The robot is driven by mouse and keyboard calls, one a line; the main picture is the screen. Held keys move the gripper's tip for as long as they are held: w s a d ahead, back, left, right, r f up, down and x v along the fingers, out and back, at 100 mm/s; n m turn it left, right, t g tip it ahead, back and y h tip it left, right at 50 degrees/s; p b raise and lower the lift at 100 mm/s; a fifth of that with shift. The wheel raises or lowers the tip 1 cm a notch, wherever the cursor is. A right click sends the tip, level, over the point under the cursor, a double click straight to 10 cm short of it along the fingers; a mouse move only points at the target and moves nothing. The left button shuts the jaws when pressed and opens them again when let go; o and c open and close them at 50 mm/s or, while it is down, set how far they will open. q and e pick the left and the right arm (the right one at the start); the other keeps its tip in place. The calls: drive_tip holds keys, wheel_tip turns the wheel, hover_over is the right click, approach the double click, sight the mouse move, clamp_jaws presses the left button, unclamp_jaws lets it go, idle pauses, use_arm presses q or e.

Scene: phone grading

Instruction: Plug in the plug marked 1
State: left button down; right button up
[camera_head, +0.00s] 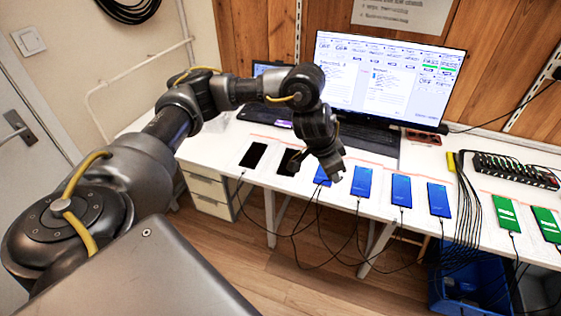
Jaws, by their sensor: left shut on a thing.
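A row of phones lies along the front of the white table. Two dark-screened phones, the first (253,155) and the second (289,162), are at the left. Several blue-screened ones, such as this phone (361,181), follow, then green-screened ones (505,212) at the right. Black cables (357,222) hang from the phones' front ends over the table edge. My left gripper (335,175) points down over the leftmost blue phone (321,177), partly covering it. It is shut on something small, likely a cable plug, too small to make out. No plug number is readable. My right gripper is out of view.
A monitor (385,75) and a laptop (365,137) stand behind the phones. A black multi-port hub (515,170) with a bundle of cables (465,205) is at the right. A blue crate (470,285) stands below the table. Floor shows in front.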

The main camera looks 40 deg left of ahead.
use_arm(q)
drive_tip(key=w+a+f+n+y, duration=0.1)
drive_tip(key=w+a+f+n, duration=0.2)
drive_tip(key=w+a+f, duration=0.1)
drive_tip(key=n+y+b, duration=0.2)
drive_tip(key=n+y, duration=0.1)
drive_tip(key=n, duration=0.6)
approach(283, 181)
wheel_tip(283, 181, down, 3)
drive_tip(key=shift+s, duration=0.1)
drive_tip(key=shift+f, duration=0.15)
drive_tip(key=b+x, duration=0.2)
drive_tip(key=b, duration=0.2)
drive_tip(key=shift+f+b, duration=0.1)
drive_tip(key=shift+b, duration=0.2)
drive_tip(key=shift+w+a+f+b, duration=0.2)
drive_tip(key=shift+w+b, duration=0.25)
drive_tip(key=shift+b, duration=0.35)
drive_tip(key=shift+w+f+p, duration=0.1)
drive_tip(key=shift+w+p, duration=0.2)
drive_tip(key=shift+p, duration=0.55)
drive_tip(key=shift+w+a+p, duration=0.1)
drive_tip(key=shift+p, duration=0.95)
idle(2.0)
